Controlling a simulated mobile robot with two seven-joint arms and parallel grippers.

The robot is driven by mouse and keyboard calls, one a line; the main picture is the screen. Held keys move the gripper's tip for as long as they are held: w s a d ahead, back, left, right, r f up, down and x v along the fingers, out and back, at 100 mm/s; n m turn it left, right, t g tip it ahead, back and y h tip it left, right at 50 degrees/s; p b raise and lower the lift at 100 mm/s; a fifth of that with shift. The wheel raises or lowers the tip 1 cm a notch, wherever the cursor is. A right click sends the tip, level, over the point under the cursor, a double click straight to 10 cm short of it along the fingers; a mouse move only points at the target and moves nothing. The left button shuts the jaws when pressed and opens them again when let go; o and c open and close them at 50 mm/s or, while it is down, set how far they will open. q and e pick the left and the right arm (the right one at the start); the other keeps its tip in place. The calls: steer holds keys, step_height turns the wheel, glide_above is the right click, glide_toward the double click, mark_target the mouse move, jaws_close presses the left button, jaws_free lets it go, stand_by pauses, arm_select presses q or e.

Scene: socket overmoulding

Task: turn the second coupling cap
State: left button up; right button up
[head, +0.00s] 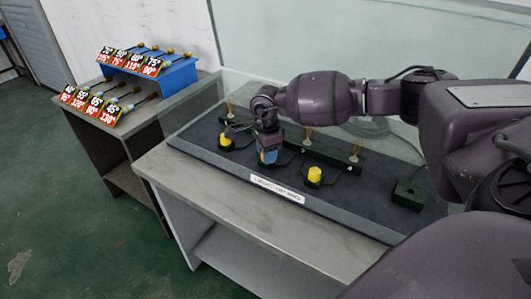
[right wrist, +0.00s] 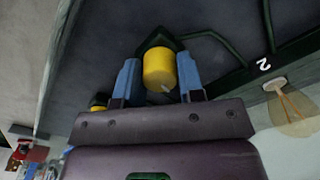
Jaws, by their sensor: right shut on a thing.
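The second coupling cap is a yellow cylinder, shown in the right wrist view (right wrist: 159,66) on a dark green base, with a short pale mark on its near side. The bench part beside it carries a white "2". My right gripper (head: 268,159) points down over the middle position in the head view, and its blue fingers (right wrist: 159,80) stand on either side of the cap, shut on it. In the head view the fingers mostly hide this cap. Two other yellow caps stand on the rig, one to the left (head: 225,140) and one to the right (head: 314,174). My left gripper is out of view.
A dark green rail with several thin upright tan pieces (head: 307,137) runs behind the caps. A small dark box (head: 408,194) sits at the right of the mat. Glass panels stand behind and left. A side table (head: 138,108) holds tools with red and black labels.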

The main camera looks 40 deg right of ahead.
steer(key=shift+n, duration=1)
steer(key=o, duration=0.9)
step_height(320, 180, up, 11)
steer(key=shift+f+p, duration=0.1)
steer(key=shift+p, duration=0.3)
